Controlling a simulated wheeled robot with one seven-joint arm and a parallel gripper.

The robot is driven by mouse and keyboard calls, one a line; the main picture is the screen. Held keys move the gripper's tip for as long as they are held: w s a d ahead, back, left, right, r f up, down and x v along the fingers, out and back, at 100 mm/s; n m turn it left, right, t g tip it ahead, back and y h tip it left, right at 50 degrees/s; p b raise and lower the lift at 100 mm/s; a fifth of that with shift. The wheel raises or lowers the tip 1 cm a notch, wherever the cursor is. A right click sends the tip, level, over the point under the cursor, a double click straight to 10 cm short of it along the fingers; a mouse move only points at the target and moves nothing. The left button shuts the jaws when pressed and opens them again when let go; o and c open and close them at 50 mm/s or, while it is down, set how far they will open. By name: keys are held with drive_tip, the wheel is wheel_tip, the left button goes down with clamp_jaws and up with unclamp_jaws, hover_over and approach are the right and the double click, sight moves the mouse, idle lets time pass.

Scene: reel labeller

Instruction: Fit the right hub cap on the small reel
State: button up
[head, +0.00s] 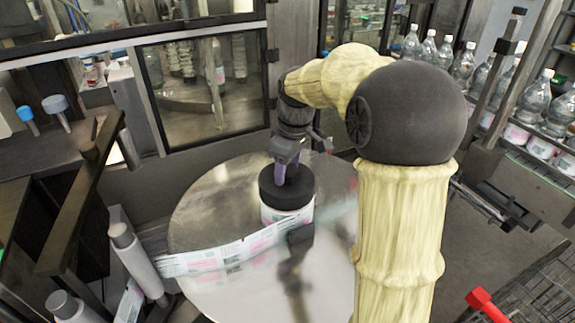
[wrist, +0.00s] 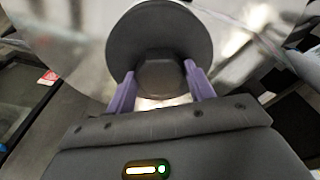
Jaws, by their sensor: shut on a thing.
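The small reel (head: 286,213), white with coloured label print, stands upright on the round shiny metal plate (head: 205,205). A dark hub cap (head: 287,190) is over its top, roughly in line with it; I cannot tell whether it is fully seated. My gripper (head: 284,172) points down from above, its purple fingers shut on the cap's knob. In the wrist view the dark cap (wrist: 160,32) shows as a round disc, with its knob between the two fingertips (wrist: 159,80). The cap hides the reel's hub.
A label strip (head: 215,258) runs left from the reel across the plate. Grey rollers (head: 135,258) and a dark frame bar (head: 80,195) stand at left. Bottles (head: 540,95) line a conveyor at right.

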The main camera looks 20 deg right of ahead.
drive_tip(key=shift+f, duration=0.3)
drive_tip(key=o, duration=1.3)
drive_tip(key=r, duration=0.5)
drive_tip(key=s+d+r, duration=0.1)
drive_tip(key=r, duration=0.5)
drive_tip(key=r+b, duration=0.1)
drive_tip(key=r, duration=0.5)
drive_tip(key=shift+s+d+r, duration=0.2)
drive_tip(key=shift+s+d, duration=0.05)
drive_tip(key=shift+f, duration=0.1)
